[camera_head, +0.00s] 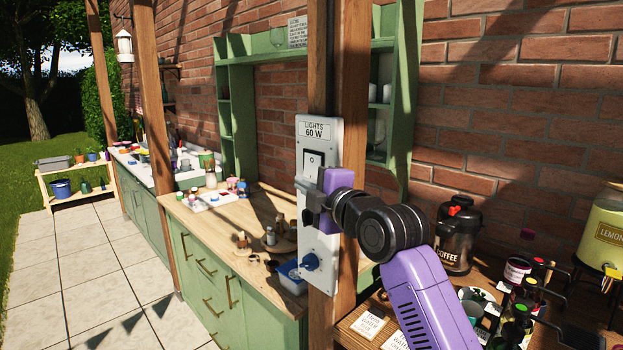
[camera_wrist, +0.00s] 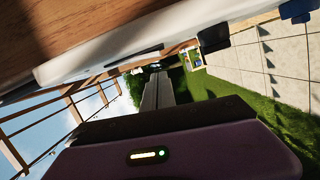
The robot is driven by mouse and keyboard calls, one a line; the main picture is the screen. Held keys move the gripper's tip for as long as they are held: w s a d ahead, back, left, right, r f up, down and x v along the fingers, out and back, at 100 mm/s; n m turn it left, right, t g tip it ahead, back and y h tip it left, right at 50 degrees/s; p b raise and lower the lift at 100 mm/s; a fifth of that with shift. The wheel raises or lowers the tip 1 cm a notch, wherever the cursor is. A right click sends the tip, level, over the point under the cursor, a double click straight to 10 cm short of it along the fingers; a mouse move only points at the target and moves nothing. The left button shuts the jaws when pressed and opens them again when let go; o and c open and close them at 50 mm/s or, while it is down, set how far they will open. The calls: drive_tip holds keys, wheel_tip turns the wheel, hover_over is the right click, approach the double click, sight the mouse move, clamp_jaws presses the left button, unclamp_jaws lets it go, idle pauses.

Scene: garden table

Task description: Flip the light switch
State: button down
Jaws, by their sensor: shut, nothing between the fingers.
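A white panel (camera_head: 327,133) labelled "LIGHTS 60 W" is fixed upright on a wooden post. The light switch (camera_head: 313,162), a white rocker in a black frame, is on its upper half. My gripper (camera_head: 303,189) is shut and empty, in front of the panel just below the rocker. I cannot tell whether it touches the panel or switch. The gripper's purple body hides part of the panel's right side. In the wrist view the shut grey fingers (camera_wrist: 158,92) point away, and the panel (camera_wrist: 85,68) runs steeply edge-on above them.
A green counter (camera_head: 215,285) with small items stands behind the post at left. A coffee pot (camera_head: 455,235), a yellow lemonade dispenser (camera_head: 604,235) and jars crowd the right table. The paving (camera_head: 75,270) at left is clear.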

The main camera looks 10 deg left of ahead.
drive_tip(key=shift+w+d+f, duration=0.1)
drive_tip(key=shift+w+d, duration=0.4)
drive_tip(key=shift+w, duration=0.25)
drive_tip(key=shift+f, duration=0.1)
